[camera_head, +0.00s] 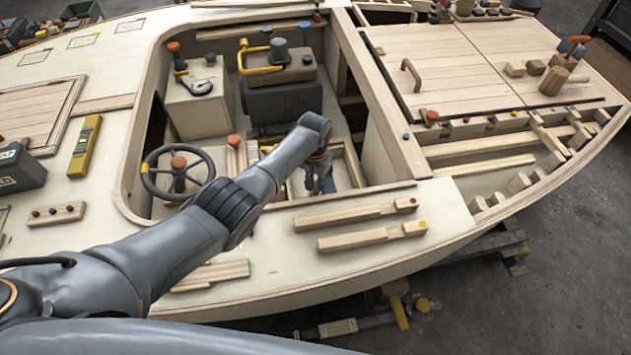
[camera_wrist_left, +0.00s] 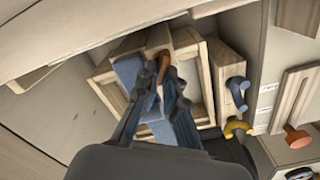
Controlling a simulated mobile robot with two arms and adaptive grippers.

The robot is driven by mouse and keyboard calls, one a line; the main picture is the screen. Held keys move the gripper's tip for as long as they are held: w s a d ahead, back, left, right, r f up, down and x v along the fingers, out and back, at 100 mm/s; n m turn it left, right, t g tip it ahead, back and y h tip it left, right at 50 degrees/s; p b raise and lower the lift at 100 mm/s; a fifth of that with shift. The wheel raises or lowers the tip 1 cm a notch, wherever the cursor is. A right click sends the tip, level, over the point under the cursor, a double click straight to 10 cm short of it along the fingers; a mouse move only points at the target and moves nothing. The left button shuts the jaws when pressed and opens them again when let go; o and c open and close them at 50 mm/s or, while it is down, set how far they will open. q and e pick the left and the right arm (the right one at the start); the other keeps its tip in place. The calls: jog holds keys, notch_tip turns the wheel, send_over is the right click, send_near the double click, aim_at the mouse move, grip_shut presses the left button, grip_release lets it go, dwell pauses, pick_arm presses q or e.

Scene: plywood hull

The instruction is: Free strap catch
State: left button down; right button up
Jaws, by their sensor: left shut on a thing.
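My left gripper (camera_head: 320,180) reaches down into the hull's cockpit opening. In the left wrist view its fingers (camera_wrist_left: 163,88) are closed around a small orange-brown catch (camera_wrist_left: 163,62). A blue strap (camera_wrist_left: 129,74) lies across a wooden frame (camera_wrist_left: 189,50) beneath the fingers, and more blue shows between them. The fingers hide part of the catch and strap, so I cannot tell how they are joined. In the head view the wooden frame (camera_head: 297,185) shows beside my gripper, and my arm covers part of it. My right gripper is in neither view.
A steering wheel (camera_head: 178,173) stands left of my forearm. A dark box with a yellow handle (camera_head: 262,58) is behind. The cockpit walls and rim (camera_head: 352,192) surround my wrist closely. Wooden strips (camera_head: 355,215) lie on the near deck, and a yellow level (camera_head: 85,146) lies at left.

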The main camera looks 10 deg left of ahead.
pick_arm(q)
jog(key=n, duration=0.3)
jog(key=shift+a+n+p, duration=0.1)
jog(key=shift+n+p, duration=0.2)
jog(key=shift+p, duration=0.1)
jog(key=shift+a+n+p, duration=0.1)
jog(key=shift+n+p, duration=0.2)
jog(key=shift+n, duration=1.4)
jog(key=c, duration=1.4)
grip_release()
jog(key=shift+c, duration=0.2)
notch_tip(320, 180, up, 12)
